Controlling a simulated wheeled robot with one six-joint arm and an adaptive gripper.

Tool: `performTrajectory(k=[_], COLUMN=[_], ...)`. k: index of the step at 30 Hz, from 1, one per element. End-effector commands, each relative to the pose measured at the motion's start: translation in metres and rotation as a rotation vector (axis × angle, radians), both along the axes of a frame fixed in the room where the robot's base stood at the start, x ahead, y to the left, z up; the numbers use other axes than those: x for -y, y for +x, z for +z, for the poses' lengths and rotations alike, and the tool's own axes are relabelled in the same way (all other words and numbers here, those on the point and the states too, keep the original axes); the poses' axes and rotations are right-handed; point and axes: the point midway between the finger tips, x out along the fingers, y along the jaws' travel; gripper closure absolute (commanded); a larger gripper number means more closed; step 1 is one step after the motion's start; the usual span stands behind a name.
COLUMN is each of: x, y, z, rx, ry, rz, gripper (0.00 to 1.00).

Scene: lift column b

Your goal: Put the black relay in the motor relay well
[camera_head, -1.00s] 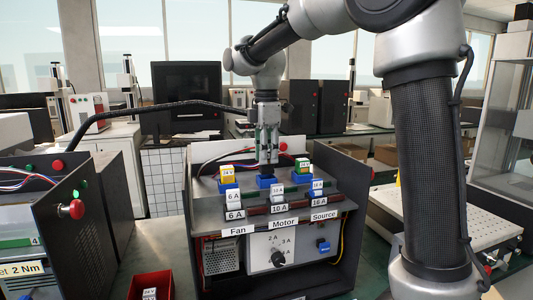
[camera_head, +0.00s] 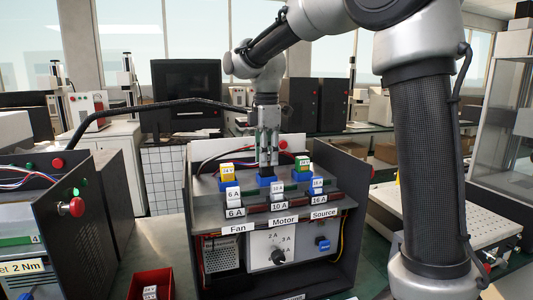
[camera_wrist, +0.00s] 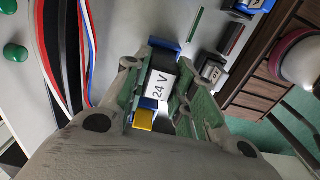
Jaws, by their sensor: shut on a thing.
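My gripper (camera_head: 267,164) is above the Motor column of the grey panel, shut on the black relay. In the wrist view, the black relay (camera_wrist: 162,65) shows a white "24 V" label between the green-padded fingers of my gripper (camera_wrist: 165,88). The blue motor relay well (camera_head: 266,181) is directly below the fingertips in the head view. Blue edges show past the relay in the wrist view (camera_wrist: 166,44). The relay is upright, at or just over the well. The fingers hide its lower end, so I cannot tell how deep it sits.
A yellow-topped relay (camera_head: 227,169) stands in the Fan well to the left, and another (camera_head: 304,165) in the Source well to the right, both close to my fingers. White-labelled fuses stand in front. A red bin (camera_head: 152,283) is at the front left.

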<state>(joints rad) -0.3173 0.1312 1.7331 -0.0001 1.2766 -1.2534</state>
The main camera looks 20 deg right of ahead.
Motion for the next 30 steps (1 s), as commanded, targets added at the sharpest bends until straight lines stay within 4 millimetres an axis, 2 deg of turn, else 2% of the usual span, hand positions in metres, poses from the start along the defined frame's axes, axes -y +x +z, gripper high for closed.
performTrajectory(k=[26, 27, 30], x=[0.000, 0.000, 0.000], y=[0.000, 0.000, 0.000], z=[-0.022, -0.023, -0.022], rx=[-0.001, 0.000, 0.000], ry=[0.000, 0.000, 0.000], rz=[0.000, 0.000, 0.000], gripper=[0.97, 0.70, 0.52])
